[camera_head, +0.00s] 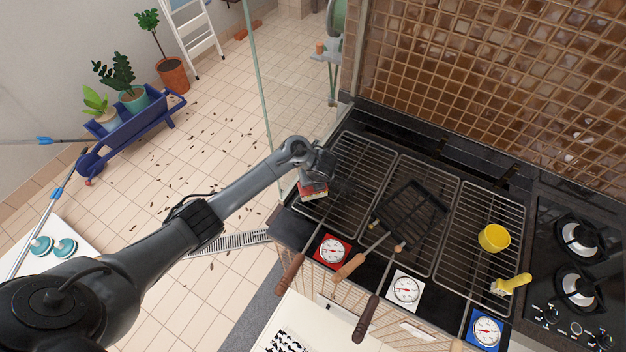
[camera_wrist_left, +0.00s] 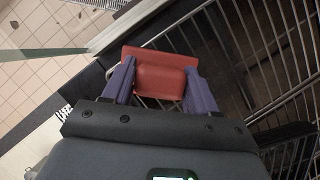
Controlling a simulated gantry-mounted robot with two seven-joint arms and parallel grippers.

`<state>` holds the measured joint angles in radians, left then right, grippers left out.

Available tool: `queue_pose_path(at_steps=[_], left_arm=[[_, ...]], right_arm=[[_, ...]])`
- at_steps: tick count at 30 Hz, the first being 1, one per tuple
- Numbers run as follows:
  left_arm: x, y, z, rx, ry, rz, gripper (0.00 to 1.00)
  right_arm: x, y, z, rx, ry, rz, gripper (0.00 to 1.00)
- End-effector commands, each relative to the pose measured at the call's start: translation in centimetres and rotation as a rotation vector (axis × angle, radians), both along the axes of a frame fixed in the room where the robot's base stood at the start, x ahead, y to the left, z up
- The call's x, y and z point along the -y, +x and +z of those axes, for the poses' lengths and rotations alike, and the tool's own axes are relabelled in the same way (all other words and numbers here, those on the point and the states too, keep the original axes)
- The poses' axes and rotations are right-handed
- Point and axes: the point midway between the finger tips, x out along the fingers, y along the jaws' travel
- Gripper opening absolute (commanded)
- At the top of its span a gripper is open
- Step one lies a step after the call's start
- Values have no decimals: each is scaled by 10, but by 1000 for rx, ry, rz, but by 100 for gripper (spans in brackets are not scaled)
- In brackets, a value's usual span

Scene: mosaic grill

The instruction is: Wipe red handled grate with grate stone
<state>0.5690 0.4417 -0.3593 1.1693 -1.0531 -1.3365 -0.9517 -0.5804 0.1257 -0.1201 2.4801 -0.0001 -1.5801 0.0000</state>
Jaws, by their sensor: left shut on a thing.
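My left gripper (camera_head: 314,188) is at the left end of the grill, shut on a red block with a pale underside, which looks like the grate stone (camera_head: 313,193). In the left wrist view the red stone (camera_wrist_left: 160,72) sits between the two purple fingers, above metal bars. A reddish-brown handle (camera_head: 289,275) sticks out over the front left edge; its rod runs up toward a dark grate (camera_head: 343,190) on the left section, partly hidden by the gripper. Whether the stone touches the bars, I cannot tell. My right gripper is not in view.
A dark wire basket (camera_head: 412,212) lies on the middle section, near a tan handle (camera_head: 349,267) and a dark brown handle (camera_head: 367,318). A glass panel edge (camera_head: 262,95) rises behind my left arm.

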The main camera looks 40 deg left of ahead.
Motion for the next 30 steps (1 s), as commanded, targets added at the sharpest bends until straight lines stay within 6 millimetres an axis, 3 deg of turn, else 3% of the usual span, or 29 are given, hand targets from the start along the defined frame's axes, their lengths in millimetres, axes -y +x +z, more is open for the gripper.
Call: queue_pose_path(at_steps=[22, 30], left_arm=[[0, 0, -11, 1, 1, 1, 33], [14, 3, -10, 1, -1, 0, 33]], right_arm=[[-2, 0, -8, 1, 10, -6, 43], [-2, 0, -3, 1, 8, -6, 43]])
